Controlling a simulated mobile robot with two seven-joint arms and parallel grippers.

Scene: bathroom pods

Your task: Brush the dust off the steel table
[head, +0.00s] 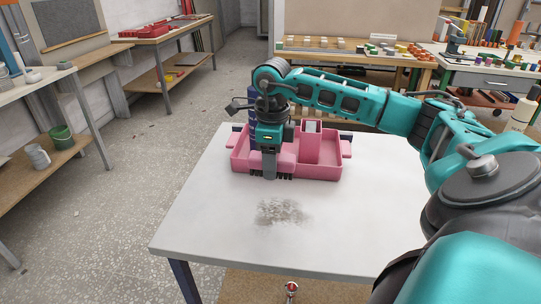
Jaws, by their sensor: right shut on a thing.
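The steel table (205,217) has a pale grey top. A grey-brown patch of dust (282,211) lies near its middle. My right gripper (269,172) points down at the near side of a pink caddy (325,172) on the table. It is shut on a pink brush (287,163) with dark bristles, partly hidden by the fingers. The bristles show on both sides of the fingers, beyond the dust patch and apart from it. I cannot tell whether they touch the tabletop. My left gripper is not in view.
The caddy has a tall pink compartment and side handles. The tabletop around the dust and to its left is clear. My right arm crosses above the table's right side. Other benches (160,40) with goods stand at the left and back.

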